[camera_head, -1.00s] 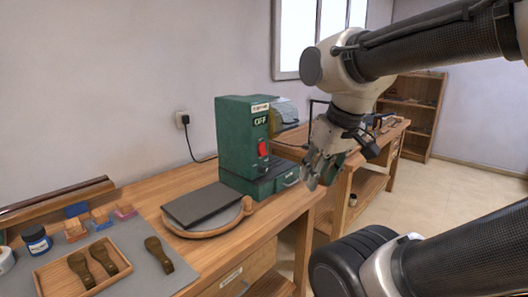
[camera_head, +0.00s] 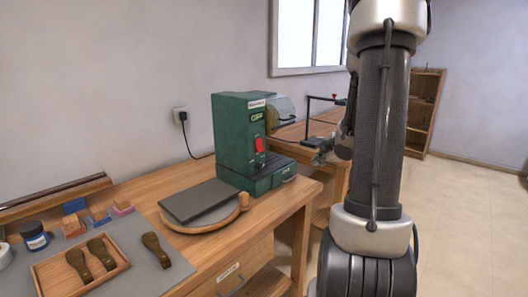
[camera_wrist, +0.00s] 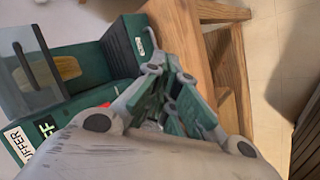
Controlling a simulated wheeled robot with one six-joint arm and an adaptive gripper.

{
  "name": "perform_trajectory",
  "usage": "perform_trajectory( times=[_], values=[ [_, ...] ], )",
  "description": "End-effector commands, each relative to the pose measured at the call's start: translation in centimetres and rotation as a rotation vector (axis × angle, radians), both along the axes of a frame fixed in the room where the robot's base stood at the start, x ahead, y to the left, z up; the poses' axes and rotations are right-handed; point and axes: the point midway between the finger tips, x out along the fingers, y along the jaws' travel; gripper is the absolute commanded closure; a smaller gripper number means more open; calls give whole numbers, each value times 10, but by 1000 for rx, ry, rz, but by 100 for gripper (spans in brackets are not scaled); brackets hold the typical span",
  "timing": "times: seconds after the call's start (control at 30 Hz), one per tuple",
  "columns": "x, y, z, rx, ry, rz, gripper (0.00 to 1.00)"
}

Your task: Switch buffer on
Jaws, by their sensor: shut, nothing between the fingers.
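The buffer (camera_head: 232,140) is a green box-shaped machine on the wooden bench, with a dark display that reads OFF. Its red switch (camera_head: 259,145) is on the front face below the display. In the wrist view the buffer (camera_wrist: 122,45) lies at the left, with its BUFFER label and only a sliver of the red switch (camera_wrist: 104,104) showing behind my gripper. My gripper (camera_head: 322,152) is to the right of the buffer, apart from the switch and partly hidden by my arm. In the wrist view its fingers (camera_wrist: 176,118) are shut and empty.
A round wooden board with a dark slab (camera_head: 198,200) sits left of the buffer. A tray of brown tools (camera_head: 72,278) and a jar (camera_head: 35,237) stand at front left. A second bench (camera_head: 300,138) is behind. Open floor (camera_head: 460,220) lies at right.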

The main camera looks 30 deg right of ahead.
Motion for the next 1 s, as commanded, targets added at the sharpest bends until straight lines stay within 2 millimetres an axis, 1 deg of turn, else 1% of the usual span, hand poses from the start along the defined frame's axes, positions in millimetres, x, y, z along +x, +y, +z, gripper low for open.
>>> perform_trajectory(
  times=[0.03, 0.1, 0.2, 0.3, 0.4, 0.77, 0.87, 1.0],
  values=[
    [16, 19, 9, -24, -59, 130, 100],
    [32, 46, 27, -65, -149, 298, 100],
    [44, 77, 47, -109, -256, 470, 100],
    [49, 94, 62, -140, -333, 567, 100],
    [50, 99, 68, -170, -369, 605, 100],
    [51, 99, 68, -180, -368, 609, 100],
    [56, 101, 65, -179, -368, 610, 100],
    [73, 107, 56, -177, -366, 611, 100]
  ],
)
